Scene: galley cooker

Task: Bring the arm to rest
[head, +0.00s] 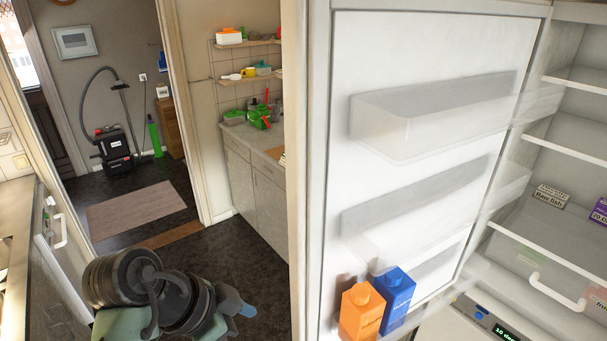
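My arm is folded low at the bottom left of the head view, in front of the dark floor. Its thick dark joints hide most of my gripper (236,307), which shows only as a grey and bluish end pointing right. I cannot make out the gap between its fingers or anything held in it. The gripper appears clear of the fridge door (430,60), which stands wide open on the right.
An orange carton (361,312) and a blue carton (396,298) stand in the door's lowest bin. The fridge shelves (575,148) hold small packages. A counter front (50,260) bounds the left. Open floor and a rug (135,210) lie beyond my arm.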

